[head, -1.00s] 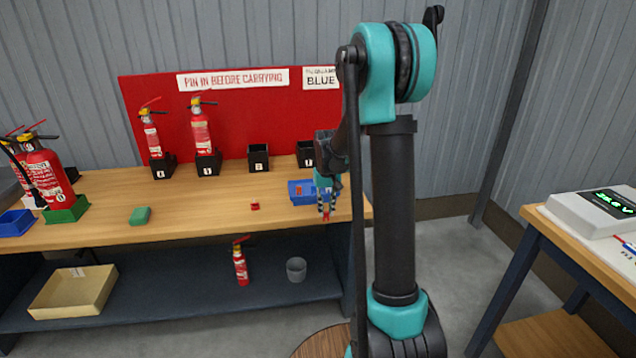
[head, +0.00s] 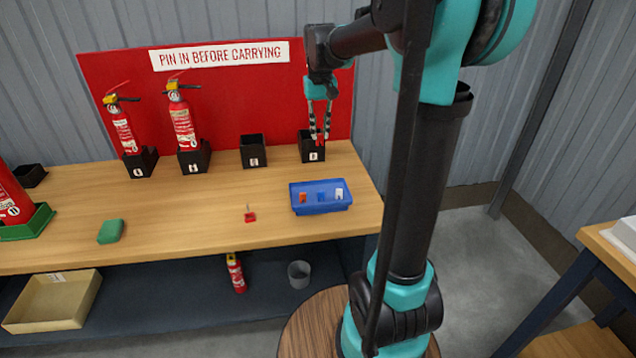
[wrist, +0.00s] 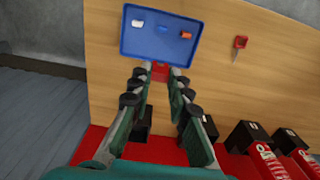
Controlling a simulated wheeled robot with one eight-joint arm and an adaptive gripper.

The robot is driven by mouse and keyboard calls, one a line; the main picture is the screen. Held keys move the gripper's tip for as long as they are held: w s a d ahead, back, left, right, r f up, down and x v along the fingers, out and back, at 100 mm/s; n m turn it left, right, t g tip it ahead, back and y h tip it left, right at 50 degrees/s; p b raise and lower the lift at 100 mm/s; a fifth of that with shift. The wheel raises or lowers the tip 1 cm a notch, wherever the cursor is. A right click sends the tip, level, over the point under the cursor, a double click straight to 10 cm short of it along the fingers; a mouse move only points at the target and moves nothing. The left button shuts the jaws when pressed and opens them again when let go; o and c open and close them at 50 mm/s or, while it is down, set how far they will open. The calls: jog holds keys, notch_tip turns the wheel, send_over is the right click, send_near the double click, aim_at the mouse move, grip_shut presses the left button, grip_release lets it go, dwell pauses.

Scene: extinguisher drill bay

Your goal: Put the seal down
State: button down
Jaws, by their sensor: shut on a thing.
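My gripper (head: 319,138) is raised above the back right of the bench, pointing down, in front of the red board. Its fingers are shut on a small red seal (wrist: 159,72), which shows between the fingertips in the wrist view. In the head view the held seal is hard to tell from the red behind it. A blue tray (head: 322,210) sits at the bench's right end with an orange, a blue and a white seal in it. The tray also shows in the wrist view (wrist: 128,42), beyond the fingertips.
Several black holders line the back of the bench; two hold extinguishers (head: 183,125). The rightmost holder (head: 311,153) is under my gripper. A red tagged pin (head: 250,215) and a green block (head: 111,231) lie on the wooden top. Bare wood lies between them.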

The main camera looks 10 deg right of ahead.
notch_tip(320, 180, down, 19)
jog(key=shift+f, duration=0.1)
dwell(0.4)
jog(key=shift+f, duration=0.1)
jog(key=c, duration=1.4)
grip_release()
jog(key=shift+c, duration=0.2)
notch_tip(320, 180, up, 12)
jog(key=s+d+f+t, duration=0.2)
jog(key=s+f, duration=0.4)
jog(key=s, duration=0.5)
jog(key=s+d+f+t, duration=0.1)
jog(key=s+f+t, duration=0.1)
jog(key=s+f, duration=0.4)
jog(key=s, duration=0.5)
jog(key=shift+s+d, duration=0.3)
jog(key=shift+d, duration=0.1)
